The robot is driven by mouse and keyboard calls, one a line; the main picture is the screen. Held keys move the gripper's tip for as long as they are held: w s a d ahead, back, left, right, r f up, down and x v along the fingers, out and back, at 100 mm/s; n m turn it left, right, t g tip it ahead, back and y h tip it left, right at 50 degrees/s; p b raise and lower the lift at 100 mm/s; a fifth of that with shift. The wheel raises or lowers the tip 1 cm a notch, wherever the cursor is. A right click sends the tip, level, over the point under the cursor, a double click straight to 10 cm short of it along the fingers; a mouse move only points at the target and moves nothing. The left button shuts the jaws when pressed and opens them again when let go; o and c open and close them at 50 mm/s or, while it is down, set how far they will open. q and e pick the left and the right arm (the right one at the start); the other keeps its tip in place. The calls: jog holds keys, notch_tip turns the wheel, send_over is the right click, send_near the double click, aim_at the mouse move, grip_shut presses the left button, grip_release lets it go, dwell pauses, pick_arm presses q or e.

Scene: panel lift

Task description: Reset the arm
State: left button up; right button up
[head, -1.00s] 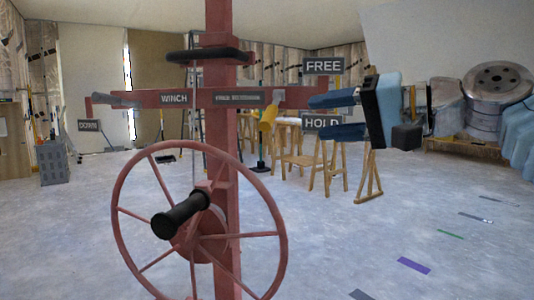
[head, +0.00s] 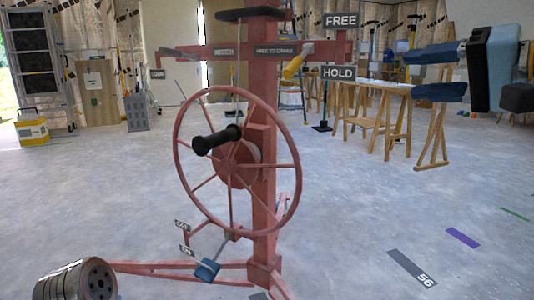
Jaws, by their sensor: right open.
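My right gripper (head: 412,75) is open and empty at the upper right. Its two blue fingers point left toward the red panel lift (head: 262,200), apart from it. The lift's red spoked wheel (head: 177,155) has a black handle (head: 217,140) at its left of centre. My left gripper is not in view.
Wooden sawhorses (head: 385,115) stand behind, below my right gripper. The lift's red legs spread low, with a blue pedal (head: 207,270) and a metal drum (head: 75,281) at lower left. A yellow-and-white container (head: 32,131) stands far left. The floor at right is clear, with flat coloured strips.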

jog(key=w+a+f+m+g+h+p, duration=0.1)
jog(key=w+f+h, duration=0.1)
jog(key=w+f, duration=0.75)
jog(key=w+a+f+m+g+h+p, duration=0.1)
jog(key=w+a+f+g+h+p, duration=0.1)
jog(key=w+f, duration=0.75)
notch_tip(320, 180, down, 24)
jog(key=a+g+h+p, duration=0.2)
jog(key=s+a+f+n+g+p, duration=0.1)
jog(key=s+f, duration=0.2)
jog(key=f, duration=0.3)
jog(key=s+f+g+p, duration=0.1)
jog(key=s+f, duration=0.2)
jog(key=f, duration=0.4)
jog(key=s+a+f+n+g+p, duration=0.1)
jog(key=s+a+f+g, duration=0.1)
jog(key=s+f, duration=0.5)
jog(key=s+a+f+n+g+p, duration=0.2)
jog(key=s+f, duration=0.6)
jog(key=s, duration=0.7)
jog(key=shift+a+g+h, duration=0.3)
jog(key=shift+a+h, duration=0.1)
jog(key=shift+a, duration=0.15)
jog(key=shift+s+f, duration=0.1)
